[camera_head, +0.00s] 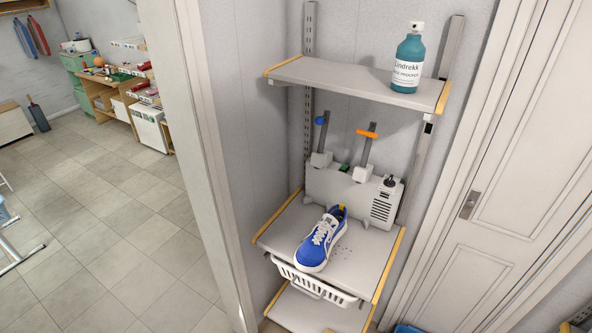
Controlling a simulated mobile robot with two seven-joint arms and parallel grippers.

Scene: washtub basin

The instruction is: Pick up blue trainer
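One blue trainer (322,241) with white laces and a white sole lies on the middle shelf (365,250) of a wall rack. Its toe points toward the front left and its heel toward the back. A yellow piece shows at its heel opening. Small dark specks lie on the shelf to the right of the shoe. Neither of my grippers is in view, and nothing touches the shoe from the front.
A grey machine (345,190) with two upright posts stands behind the trainer. A teal spray bottle (408,62) stands on the upper shelf (340,77) above. A white basket (312,283) hangs under the middle shelf. A white door (500,190) is at the right, and tiled floor (110,240) is open at the left.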

